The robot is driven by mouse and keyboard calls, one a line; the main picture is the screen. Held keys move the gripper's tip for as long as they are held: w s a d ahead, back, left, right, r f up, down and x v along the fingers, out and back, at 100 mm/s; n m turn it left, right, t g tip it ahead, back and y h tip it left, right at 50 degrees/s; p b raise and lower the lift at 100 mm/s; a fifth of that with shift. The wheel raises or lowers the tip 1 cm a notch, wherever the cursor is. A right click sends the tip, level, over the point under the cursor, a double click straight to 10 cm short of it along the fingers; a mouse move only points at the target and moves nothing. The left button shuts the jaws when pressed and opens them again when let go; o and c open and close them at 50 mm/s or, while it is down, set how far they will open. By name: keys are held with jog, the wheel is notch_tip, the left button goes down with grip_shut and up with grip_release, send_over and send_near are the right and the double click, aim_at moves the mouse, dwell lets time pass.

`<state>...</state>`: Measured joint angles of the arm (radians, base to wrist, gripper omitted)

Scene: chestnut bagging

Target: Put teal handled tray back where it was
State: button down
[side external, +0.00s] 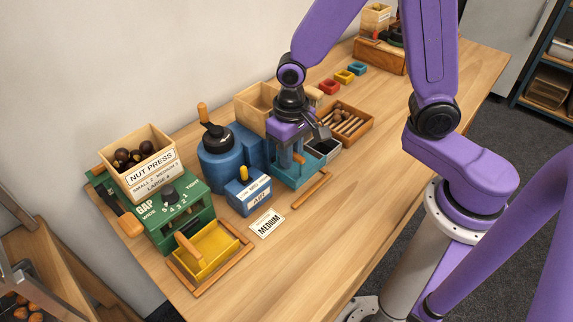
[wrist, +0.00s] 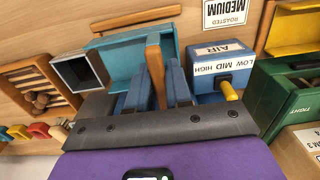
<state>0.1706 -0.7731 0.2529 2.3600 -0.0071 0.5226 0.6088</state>
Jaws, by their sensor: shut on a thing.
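The teal tray (side external: 291,181) is on the table at the foot of the blue roaster, behind a wooden edge strip (side external: 312,189). In the wrist view the tray (wrist: 113,50) shows beside the strip (wrist: 137,17), and its upright wooden handle (wrist: 154,65) stands between my fingers. My gripper (side external: 292,153) points down over the tray and is shut on that handle; it also shows in the wrist view (wrist: 158,88). I cannot tell whether the tray touches the table. Its back part is hidden by my gripper.
The blue AIR box (side external: 248,194) stands close left of the tray, and a grey bin (side external: 324,151) close right. The blue roaster (side external: 222,152), green press (side external: 172,213), yellow tray (side external: 207,251) and MEDIUM card (side external: 267,224) are further left. The front table is clear.

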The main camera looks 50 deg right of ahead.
jog(key=shift+w+a+f, duration=0.15)
jog(key=shift+w+f, duration=0.3)
jog(key=shift+f, duration=1.65)
jog(key=shift+f, duration=0.1)
jog(key=c, duration=1)
grip_release()
jog(key=shift+c, duration=0.2)
notch_tip(320, 180, up, 12)
jog(key=shift+r, duration=0.1)
jog(key=s+d+n, duration=0.3)
jog(key=s+n, duration=0.3)
jog(key=s, duration=0.3)
jog(key=s+d+r+n, duration=0.1)
jog(key=s+d+n, duration=0.3)
jog(key=s, duration=0.6)
jog(key=n, duration=0.2)
jog(key=shift+d+r+n, duration=0.15)
jog(key=shift+r+n, duration=0.1)
jog(key=shift+n, duration=0.05)
